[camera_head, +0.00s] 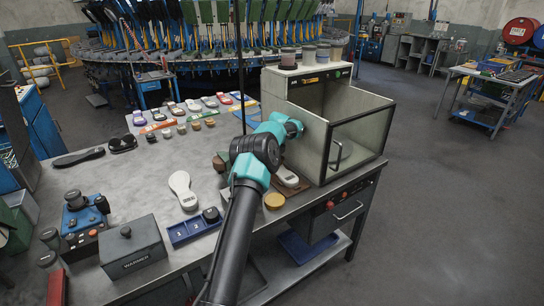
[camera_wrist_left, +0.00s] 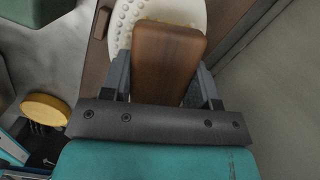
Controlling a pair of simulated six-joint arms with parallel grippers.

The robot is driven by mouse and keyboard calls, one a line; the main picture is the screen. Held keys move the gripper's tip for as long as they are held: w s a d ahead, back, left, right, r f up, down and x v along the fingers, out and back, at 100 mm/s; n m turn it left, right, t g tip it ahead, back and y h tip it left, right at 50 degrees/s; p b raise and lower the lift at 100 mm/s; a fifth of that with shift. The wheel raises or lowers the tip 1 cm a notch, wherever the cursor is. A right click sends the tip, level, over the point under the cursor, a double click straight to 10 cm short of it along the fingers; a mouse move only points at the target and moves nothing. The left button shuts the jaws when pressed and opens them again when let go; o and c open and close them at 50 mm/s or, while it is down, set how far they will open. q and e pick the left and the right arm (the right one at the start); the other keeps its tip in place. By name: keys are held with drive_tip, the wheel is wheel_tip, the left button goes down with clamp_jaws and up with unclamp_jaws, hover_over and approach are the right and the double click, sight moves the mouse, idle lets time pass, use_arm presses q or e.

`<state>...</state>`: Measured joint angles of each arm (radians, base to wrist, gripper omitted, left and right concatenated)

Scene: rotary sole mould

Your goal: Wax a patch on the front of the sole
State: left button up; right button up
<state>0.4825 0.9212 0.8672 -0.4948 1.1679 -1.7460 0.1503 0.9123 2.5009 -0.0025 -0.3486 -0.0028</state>
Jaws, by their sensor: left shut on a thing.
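My left arm crosses the head view, and its fingers are hidden there behind the wrist. In the left wrist view my left gripper (camera_wrist_left: 163,82) is shut on a brown wooden block (camera_wrist_left: 168,58). The block covers part of a pale, dimpled sole (camera_wrist_left: 124,22) on a brown board (camera_wrist_left: 232,14). A thin yellow edge shows where the block meets the sole; I cannot tell whether it is wax. The sole shows partly in the head view (camera_head: 288,178), beside the glass booth. A round yellow cake (camera_head: 274,201) lies near it, also in the wrist view (camera_wrist_left: 45,110). My right gripper is not in view.
The glass booth (camera_head: 362,138) stands close to the right of my wrist. Several small coloured pieces lie further back. The bench middle-left is clear.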

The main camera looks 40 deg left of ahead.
use_arm(q)
drive_tip(key=shift+s+f, duration=0.35)
drive_tip(key=shift+f, duration=0.05)
drive_tip(key=shift+s, duration=0.15)
drive_tip(key=shift+c, duration=0.3)
drive_tip(key=shift+s+a+r, duration=0.1)
drive_tip(key=shift+s+a, duration=0.1)
drive_tip(key=shift+s, duration=0.45)
drive_tip(key=shift+s+a, duration=0.2)
drive_tip(key=shift+s, duration=0.4)
drive_tip(key=shift+s+a+r, duration=0.1)
drive_tip(key=shift+s+a, duration=0.1)
drive_tip(key=shift+s, duration=0.45)
drive_tip(key=shift+a, duration=0.1)
drive_tip(key=shift+w+a+r, duration=0.15)
drive_tip(key=shift+a+r, duration=0.05)
drive_tip(key=shift+a, duration=0.35)
drive_tip(key=shift+w, duration=0.2)
drive_tip(key=shift+w+d, duration=0.2)
drive_tip(key=shift+w, duration=0.7)
drive_tip(key=shift+w+d, duration=0.2)
drive_tip(key=shift+w, duration=0.65)
